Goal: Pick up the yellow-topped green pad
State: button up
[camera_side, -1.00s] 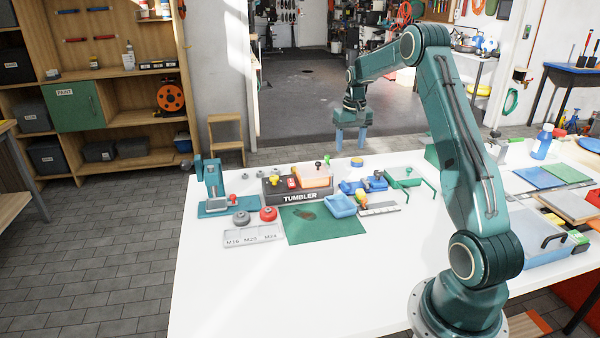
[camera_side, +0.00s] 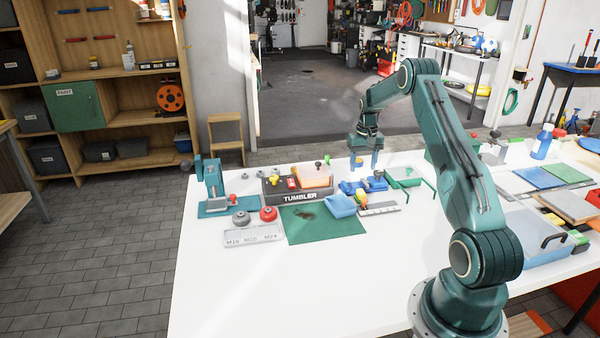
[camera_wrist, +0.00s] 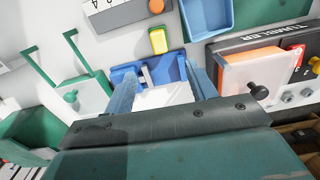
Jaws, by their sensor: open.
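The green pad with a yellow top (camera_wrist: 158,40) lies on the white bench in the wrist view, between the blue tray and the ruled white plate. In the side view the pad (camera_side: 360,198) is small, just right of the blue tray. My gripper (camera_side: 367,166) is open, pointing down over the far part of the bench, behind the blue fixture and apart from the pad. In the wrist view its two blue fingers (camera_wrist: 160,80) stand apart with no held object visible; the pad is beyond their tips.
A blue fixture (camera_wrist: 124,73) stands between the fingers and the pad. A blue tray (camera_side: 341,206), the TUMBLER box (camera_side: 299,197) and a green-handled frame (camera_side: 404,183) surround the pad. A green mat (camera_side: 322,225) lies in front. The near bench is clear.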

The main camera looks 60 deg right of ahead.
send_over(361, 190)
notch_tip(361, 190, down, 6)
jog(key=shift+w+d+r, duration=0.1)
jog(key=shift+w, duration=0.05)
jog(key=shift+a+f, duration=0.2)
jog(key=shift+f, duration=2.35)
jog(key=shift+c, duration=0.5)
jog(key=c, duration=1)
